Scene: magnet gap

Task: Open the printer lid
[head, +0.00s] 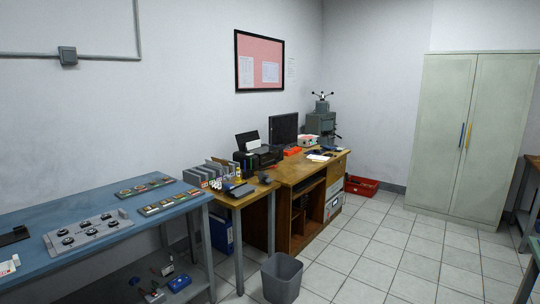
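A black printer (262,157) stands far off, toward the left end of the wooden desk (310,172), against the wall. A dark panel with white paper (249,141) stands upright at its back. The printer is small in the view, and I cannot tell whether its lid is shut. My gripper and arm are not in view.
A blue workbench (110,238) runs along the left. Beside it, a small wooden table (238,199) holds grey bins. A grey waste bin (282,278) stands on the floor before the desk. A tall cabinet (462,140) stands at the right. The tiled floor (400,262) is mostly clear.

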